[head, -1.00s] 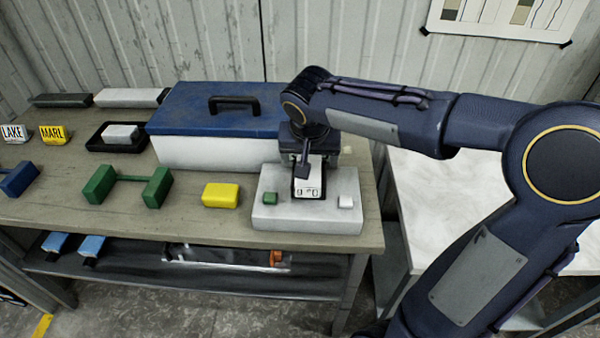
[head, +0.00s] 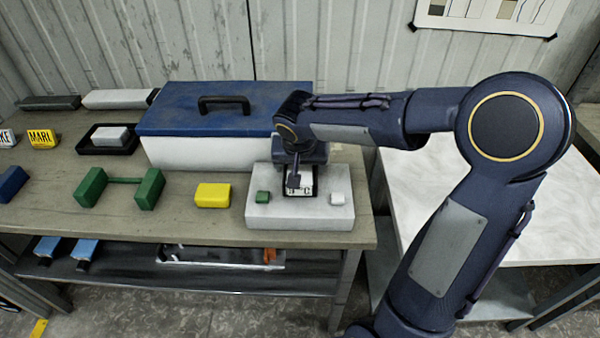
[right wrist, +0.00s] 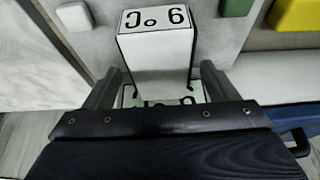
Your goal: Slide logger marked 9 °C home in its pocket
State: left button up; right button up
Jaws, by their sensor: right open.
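The white logger marked 9 °C (right wrist: 157,45) stands at the middle of the pale grey block (head: 300,217). Its label reads upside down in the right wrist view. My right gripper (right wrist: 160,72) is open, with one finger on each side of the logger. I cannot tell whether either finger touches it. A second label, partly covered by my gripper, shows below the logger in that view. In the head view the right gripper (head: 297,180) covers most of the logger (head: 305,182). How deep the logger sits in its pocket cannot be told. My left gripper is out of view.
A small green block (head: 262,197) and a white one (head: 337,198) flank the logger on the grey block. A blue-lidded box (head: 180,125) stands close behind. A yellow block (head: 212,195) lies to the left. The pale table (head: 455,215) at right is bare.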

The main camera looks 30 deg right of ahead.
jog(key=shift+f+b, duration=0.25)
jog(key=shift+b, duration=0.1)
jog(key=shift+c, duration=0.4)
jog(key=c, duration=1.1)
